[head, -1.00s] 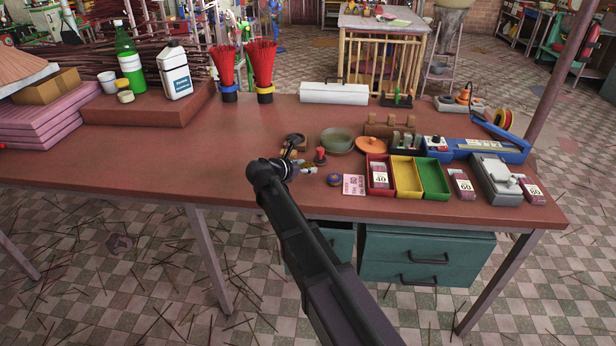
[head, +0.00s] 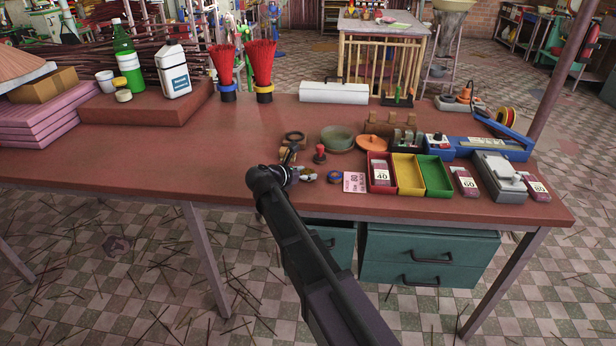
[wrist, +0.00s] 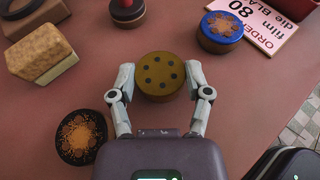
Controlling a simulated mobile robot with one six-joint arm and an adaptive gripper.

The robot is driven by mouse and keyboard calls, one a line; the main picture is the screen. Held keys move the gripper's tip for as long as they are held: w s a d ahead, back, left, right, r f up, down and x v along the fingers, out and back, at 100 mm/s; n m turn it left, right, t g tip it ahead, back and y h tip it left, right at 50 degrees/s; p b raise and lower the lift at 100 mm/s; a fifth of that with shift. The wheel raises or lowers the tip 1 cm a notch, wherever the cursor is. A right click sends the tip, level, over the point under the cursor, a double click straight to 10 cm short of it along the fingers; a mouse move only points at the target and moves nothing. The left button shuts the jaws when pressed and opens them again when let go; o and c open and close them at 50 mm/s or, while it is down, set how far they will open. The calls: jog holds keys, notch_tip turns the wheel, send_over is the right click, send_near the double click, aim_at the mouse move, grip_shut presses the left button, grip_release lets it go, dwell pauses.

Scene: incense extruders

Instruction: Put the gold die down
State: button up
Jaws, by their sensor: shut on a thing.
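The gold die (wrist: 160,75), a round brass-coloured disc with a ring of dark holes on its face, is between the two fingers of my gripper (wrist: 160,88) in the wrist view. The fingers are shut on its sides, and the face shows fully. In the head view my gripper (head: 303,174) is low over the front part of the red-brown table (head: 240,140), left of the blue-rimmed die (head: 333,177). The gold die is small there and partly covered by the gripper. I cannot tell whether its underside touches the table.
A blue-rimmed die (wrist: 221,30) and a pink order card (wrist: 262,22) lie to the right. A wooden block (wrist: 40,53), a red-topped piece (wrist: 127,8) and a dark speckled disc (wrist: 77,138) are close by. Red, yellow and green trays (head: 437,176) stand further right.

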jog(key=shift+f, duration=0.2)
jog(key=o, duration=1.3)
jog(key=shift+r, duration=0.1)
jog(key=shift+o, duration=0.2)
jog(key=shift+r, duration=0.1)
jog(key=shift+r, duration=0.1)
jog(key=p+v, duration=0.4)
jog(key=v, duration=0.6)
jog(key=shift+s+a+r, duration=0.1)
jog(key=shift+s+r, duration=0.05)
jog(key=shift+s, duration=0.05)
jog(key=shift+s+a+r+p, duration=0.2)
jog(key=shift+s+a+p, duration=0.1)
jog(key=shift+s+a, duration=0.2)
